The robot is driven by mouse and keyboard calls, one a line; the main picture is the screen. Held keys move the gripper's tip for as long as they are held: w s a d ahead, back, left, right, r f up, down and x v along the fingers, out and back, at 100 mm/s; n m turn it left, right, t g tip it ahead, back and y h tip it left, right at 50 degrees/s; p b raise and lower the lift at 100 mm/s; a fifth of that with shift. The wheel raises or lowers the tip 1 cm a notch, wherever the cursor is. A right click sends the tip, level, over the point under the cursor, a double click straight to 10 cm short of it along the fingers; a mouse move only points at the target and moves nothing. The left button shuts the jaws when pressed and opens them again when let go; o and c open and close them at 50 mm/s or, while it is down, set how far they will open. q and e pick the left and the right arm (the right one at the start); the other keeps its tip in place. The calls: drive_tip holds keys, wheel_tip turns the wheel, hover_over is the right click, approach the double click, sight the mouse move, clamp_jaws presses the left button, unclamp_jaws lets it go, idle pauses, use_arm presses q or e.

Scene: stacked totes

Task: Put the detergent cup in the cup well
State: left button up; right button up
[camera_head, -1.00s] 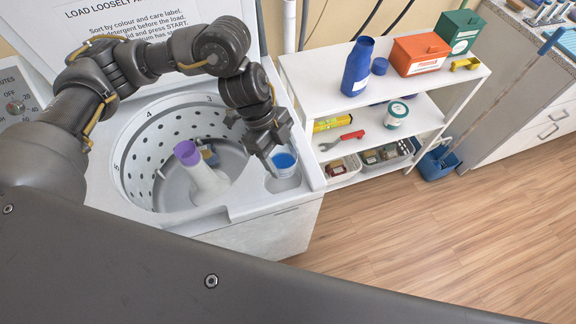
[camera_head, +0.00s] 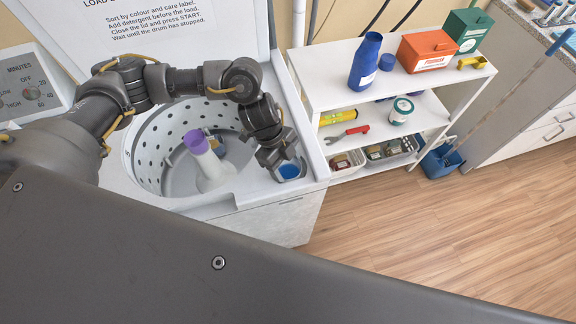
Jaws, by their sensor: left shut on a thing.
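The detergent cup (camera_head: 290,172) is small and pale, with blue liquid inside. It is at the front right corner of the washer's top deck, right of the open drum. My left gripper (camera_head: 284,163) comes down over it from above and is shut on it, hiding part of its rim. The cup well in the deck (camera_head: 290,201) is mostly hidden by the cup and gripper. I cannot tell whether the cup's base is inside the well or just above it. My right gripper is not in view.
The raised lid (camera_head: 150,22) stands behind. A white shelf (camera_head: 325,85) with bottles, boxes and tools stands to the right. Wooden floor is clear in front.

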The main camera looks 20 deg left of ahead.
use_arm(q)
drive_tip(key=shift+f, duration=0.15)
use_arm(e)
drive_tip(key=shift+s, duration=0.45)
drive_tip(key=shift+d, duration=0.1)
use_arm(q)
drive_tip(key=shift+f, duration=0.15)
drive_tip(key=o, duration=0.7)
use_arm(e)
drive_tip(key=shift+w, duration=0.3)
use_arm(q)
drive_tip(key=b+v, duration=0.1)
drive_tip(key=v, duration=1.1)
drive_tip(key=shift+b, duration=0.3)
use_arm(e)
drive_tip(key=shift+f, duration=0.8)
